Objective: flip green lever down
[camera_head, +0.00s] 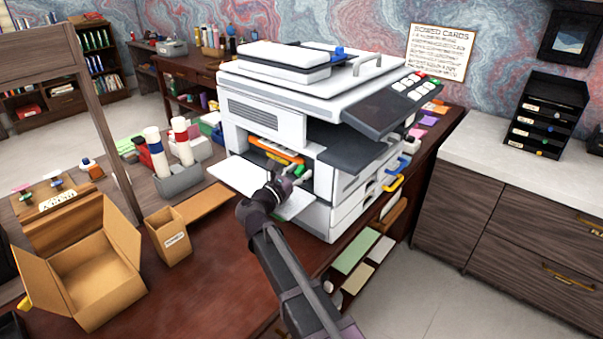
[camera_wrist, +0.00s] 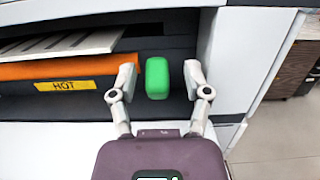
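The green lever (camera_wrist: 157,78) sits inside the open front bay of the white printer (camera_head: 262,117). In the wrist view it shows as a rounded green block between the two fingers of my gripper (camera_wrist: 160,80). My gripper is open, with a visible gap on each side of the lever. In the head view my gripper (camera_head: 283,184) reaches into the bay, and a bit of green shows beside its fingers. My gripper partly hides the lever there.
An orange bar (camera_wrist: 62,69) with a yellow HOT label (camera_wrist: 64,85) lies left of the lever. The printer's white door (camera_head: 238,182) is folded down under my gripper. The bay's white side wall (camera_wrist: 228,65) stands close on the right. An open cardboard box (camera_head: 100,280) stands at left.

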